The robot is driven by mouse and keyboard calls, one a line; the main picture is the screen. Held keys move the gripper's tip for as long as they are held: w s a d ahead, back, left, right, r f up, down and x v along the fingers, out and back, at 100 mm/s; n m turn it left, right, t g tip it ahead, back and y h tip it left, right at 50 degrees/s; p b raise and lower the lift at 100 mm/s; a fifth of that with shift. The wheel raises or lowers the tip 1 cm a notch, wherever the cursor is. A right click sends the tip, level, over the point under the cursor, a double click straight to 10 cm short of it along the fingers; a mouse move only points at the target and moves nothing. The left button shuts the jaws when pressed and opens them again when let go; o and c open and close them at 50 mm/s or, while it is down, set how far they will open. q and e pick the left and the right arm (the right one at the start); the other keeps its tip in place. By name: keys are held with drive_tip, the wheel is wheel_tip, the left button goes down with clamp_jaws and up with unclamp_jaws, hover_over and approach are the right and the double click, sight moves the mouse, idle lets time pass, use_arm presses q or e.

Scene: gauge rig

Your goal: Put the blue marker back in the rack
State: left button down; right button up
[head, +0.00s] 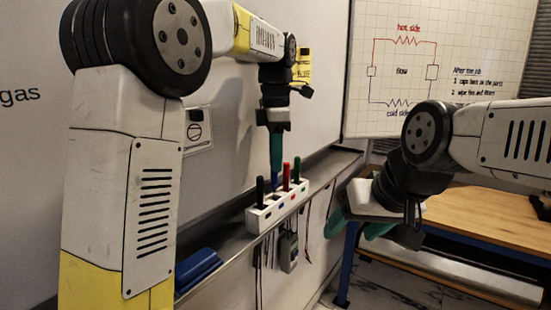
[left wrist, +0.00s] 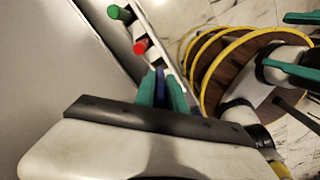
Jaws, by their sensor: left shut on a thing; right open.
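The blue marker (head: 274,181) is upright in my left gripper (head: 276,152), which points straight down over the white rack (head: 264,219). The marker's lower end meets the rack in the head view, between the black and red markers; I cannot tell whether it is inside a slot. In the left wrist view the blue marker (left wrist: 160,84) shows between the teal fingers (left wrist: 161,93), near the rack. The black marker (head: 260,190), red marker (head: 286,176) and green marker (head: 297,168) stand in the rack. My right gripper (head: 362,228) is open and empty, right of the rack.
The rack sits on the whiteboard's ledge (head: 225,242). A blue eraser-like block (head: 197,268) lies on the ledge at the near left. Cords and a small grey device (head: 288,251) hang below the rack. A wooden table (head: 480,215) stands at right.

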sight(276, 183)
use_arm(q)
drive_tip(key=shift+f, duration=0.3)
drive_tip(key=shift+f, duration=1.85)
drive_tip(key=c, duration=0.7)
unclamp_jaws()
drive_tip(key=shift+c, duration=0.2)
drive_tip(key=shift+r, duration=4.95)
